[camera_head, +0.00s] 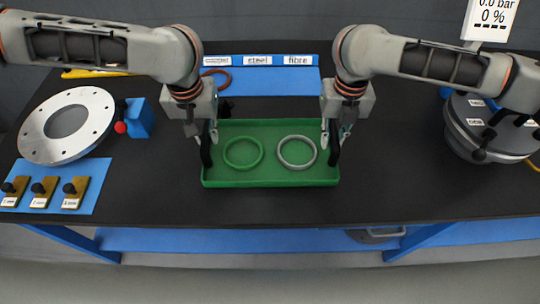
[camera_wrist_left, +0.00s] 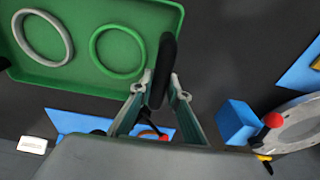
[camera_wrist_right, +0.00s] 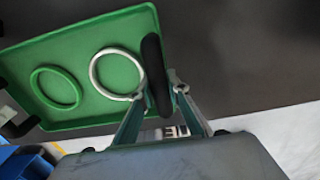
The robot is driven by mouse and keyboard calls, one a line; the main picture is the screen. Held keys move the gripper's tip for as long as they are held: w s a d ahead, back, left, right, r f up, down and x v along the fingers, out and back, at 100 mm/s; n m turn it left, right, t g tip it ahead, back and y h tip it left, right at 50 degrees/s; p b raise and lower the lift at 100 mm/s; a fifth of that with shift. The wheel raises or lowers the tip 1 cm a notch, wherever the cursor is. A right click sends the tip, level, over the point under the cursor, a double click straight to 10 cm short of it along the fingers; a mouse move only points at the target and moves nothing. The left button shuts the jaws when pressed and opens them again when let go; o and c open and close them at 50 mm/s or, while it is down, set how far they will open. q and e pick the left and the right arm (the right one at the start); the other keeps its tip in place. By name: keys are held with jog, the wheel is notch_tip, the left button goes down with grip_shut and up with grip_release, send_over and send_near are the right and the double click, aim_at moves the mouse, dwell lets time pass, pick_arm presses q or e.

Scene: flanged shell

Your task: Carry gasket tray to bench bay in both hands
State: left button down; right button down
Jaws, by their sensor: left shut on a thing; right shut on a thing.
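The green gasket tray (camera_head: 270,183) is at the middle of the dark bench in the head view, with a green ring (camera_head: 243,165) on the left and a grey ring (camera_head: 284,160) on the right inside it. My left gripper (camera_head: 207,142) is shut on the black handle at the tray's left end; the handle (camera_wrist_left: 162,70) shows between its fingers in the left wrist view. My right gripper (camera_head: 336,142) is shut on the black handle at the right end, seen as a handle (camera_wrist_right: 156,75) in the right wrist view. I cannot tell whether the tray touches the bench.
A grey flange (camera_head: 90,105), a blue block (camera_head: 139,118) and a blue mat (camera_head: 95,172) with small pieces stand left. A round shell (camera_head: 470,135) stands right.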

pick_arm(q)
jog(key=shift+w+a+f, duration=0.1)
jog(key=shift+a+f, duration=0.1)
jog(key=shift+f, duration=0.35)
pick_arm(e)
jog(key=shift+w+d+f, duration=0.1)
jog(key=shift+d+f, duration=0.1)
jog(key=shift+f, duration=0.35)
pick_arm(q)
jog(key=c, duration=1.9)
grip_release()
pick_arm(e)
jog(key=c, duration=1.9)
grip_release()
pick_arm(q)
jog(key=shift+d, duration=0.1)
pick_arm(e)
jog(key=shift+a, duration=0.1)
